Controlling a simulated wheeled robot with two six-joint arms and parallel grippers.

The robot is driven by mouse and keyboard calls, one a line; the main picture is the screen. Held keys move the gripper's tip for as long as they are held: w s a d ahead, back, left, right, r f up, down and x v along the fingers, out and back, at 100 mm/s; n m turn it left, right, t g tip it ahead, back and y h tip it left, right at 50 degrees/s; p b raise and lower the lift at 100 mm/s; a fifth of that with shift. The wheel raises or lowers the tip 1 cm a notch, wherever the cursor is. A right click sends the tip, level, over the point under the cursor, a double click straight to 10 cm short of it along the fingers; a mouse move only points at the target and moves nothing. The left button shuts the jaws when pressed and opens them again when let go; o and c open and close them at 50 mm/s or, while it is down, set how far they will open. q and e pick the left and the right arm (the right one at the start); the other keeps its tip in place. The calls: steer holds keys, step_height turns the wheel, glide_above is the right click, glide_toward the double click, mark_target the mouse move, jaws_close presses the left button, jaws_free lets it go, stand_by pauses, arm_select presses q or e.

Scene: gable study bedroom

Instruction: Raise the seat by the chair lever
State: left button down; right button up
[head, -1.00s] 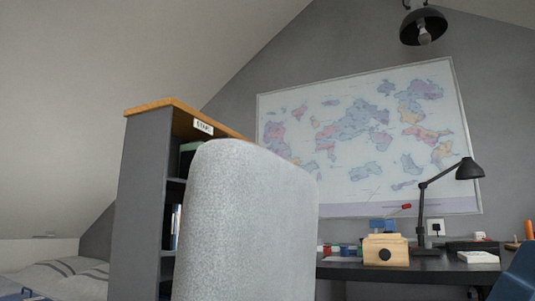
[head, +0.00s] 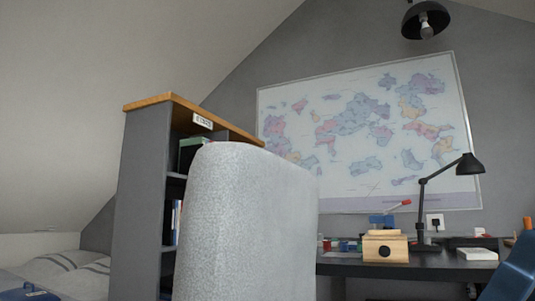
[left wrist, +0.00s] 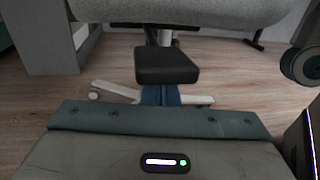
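The chair's grey fabric back (head: 245,225) rises in front of me in the head view and hides what lies behind it. In the left wrist view grey chair fabric (left wrist: 205,12) crosses the top, with pale chair feet (left wrist: 108,91) on the floor below. I cannot make out the chair lever for certain. My left gripper (left wrist: 166,66) shows in the left wrist view as one dark block of fingertips in the middle, with no gap between fingers. It is below the chair fabric in the picture; I see nothing held and cannot tell whether it touches the chair. My right gripper is not in view.
A grey bookcase with a wooden top (head: 150,102) stands left of the chair. A dark desk (head: 435,265) with a lamp (head: 470,167) and a wooden box (head: 385,246) is behind it. A round dark weight (left wrist: 302,65) is at the right in the wrist view. Wooden floor (left wrist: 240,80) shows around the chair.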

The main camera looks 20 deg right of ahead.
arm_select(q)
steer(key=shift+r+p, duration=2.45)
steer(key=shift+r, duration=0.65)
steer(key=shift+r+p, duration=0.6)
steer(key=shift+r, duration=0.15)
stand_by(0.3)
step_height(320, 180, down, 5)
steer(key=b, duration=0.4)
steer(key=shift+r, duration=0.2)
